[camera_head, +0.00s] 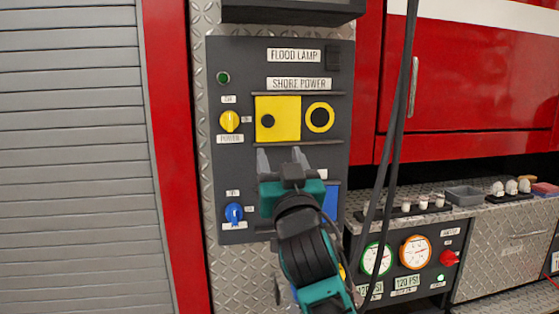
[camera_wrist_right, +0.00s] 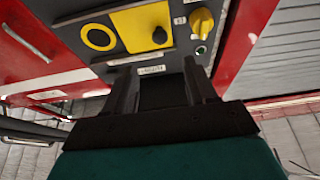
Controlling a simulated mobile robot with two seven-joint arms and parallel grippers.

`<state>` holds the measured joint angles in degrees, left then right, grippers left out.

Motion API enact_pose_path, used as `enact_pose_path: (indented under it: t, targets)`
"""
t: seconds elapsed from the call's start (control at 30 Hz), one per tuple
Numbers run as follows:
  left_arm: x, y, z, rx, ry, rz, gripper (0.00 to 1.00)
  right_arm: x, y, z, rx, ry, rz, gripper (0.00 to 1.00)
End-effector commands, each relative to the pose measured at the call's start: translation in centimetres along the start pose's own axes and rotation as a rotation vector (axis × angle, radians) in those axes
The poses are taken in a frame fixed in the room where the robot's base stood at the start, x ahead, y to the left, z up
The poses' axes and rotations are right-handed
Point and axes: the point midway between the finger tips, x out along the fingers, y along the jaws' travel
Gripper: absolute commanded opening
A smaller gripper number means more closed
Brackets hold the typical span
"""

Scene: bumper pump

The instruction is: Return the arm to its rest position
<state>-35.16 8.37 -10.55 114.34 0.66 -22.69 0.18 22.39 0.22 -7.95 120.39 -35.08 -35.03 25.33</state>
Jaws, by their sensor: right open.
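My right gripper (camera_head: 281,160) is in front of the dark control panel (camera_head: 228,58), below the yellow shore power cover. Its two fingers are apart with nothing between them. In the right wrist view the open fingers (camera_wrist_right: 160,85) point at the panel, apart from the yellow parts. Part of the blue area (camera_head: 331,202) on the panel is hidden behind my gripper. My left gripper does not show in either view.
A yellow knob (camera_head: 229,121) and a blue knob (camera_head: 234,213) stick out on the panel's left side. Black cables (camera_head: 398,120) hang to the right. A gauge panel (camera_head: 397,262) and a metal ledge (camera_head: 440,213) with small items lie at the right.

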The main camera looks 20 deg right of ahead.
Motion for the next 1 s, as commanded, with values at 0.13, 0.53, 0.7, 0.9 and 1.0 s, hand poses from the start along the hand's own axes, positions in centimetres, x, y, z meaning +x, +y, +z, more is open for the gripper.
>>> enact_pose_path:
  t: [0.13, 0.53, 0.7, 0.9, 1.0]
  targets:
    - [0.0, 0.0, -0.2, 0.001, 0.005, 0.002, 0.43, 0.1, 0.1, 0.3, 0.000, 0.000, 0.000, 0.56]
    - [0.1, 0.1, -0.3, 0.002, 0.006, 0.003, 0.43, 0.1, 0.1, 0.3, 0.000, 0.000, -0.001, 0.56]
    - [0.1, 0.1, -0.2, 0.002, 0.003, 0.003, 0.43, 0.1, 0.1, 0.4, 0.000, -0.002, -0.001, 0.56]
    - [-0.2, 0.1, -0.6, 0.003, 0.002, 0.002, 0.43, -1.7, -0.7, 5.3, -0.032, -0.111, -0.055, 0.56]
    - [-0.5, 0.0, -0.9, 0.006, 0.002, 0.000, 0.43, -4.7, -1.3, 10.9, -0.061, -0.237, -0.121, 0.56]
